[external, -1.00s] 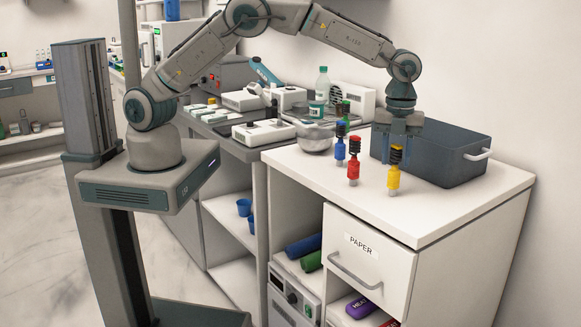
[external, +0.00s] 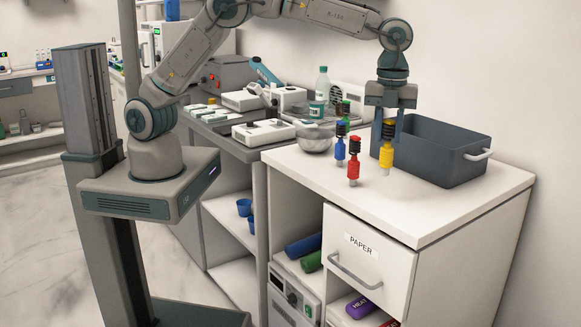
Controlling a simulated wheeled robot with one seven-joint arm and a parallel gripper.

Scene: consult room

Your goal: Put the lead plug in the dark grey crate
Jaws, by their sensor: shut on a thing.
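A red plug (external: 353,168) and a blue plug (external: 340,150) stand upright to the left. A green one (external: 346,108) is partly hidden behind them. The dark grey crate (external: 458,168) stands open at the back right; its inner floor is mostly hidden.
The white counter top (external: 440,208) is clear in front of the crate. A grey bowl (external: 314,141) stands left of the plugs. A bottle (external: 322,82) and lab devices are behind. The crate has a light handle (external: 479,154) on its right end.

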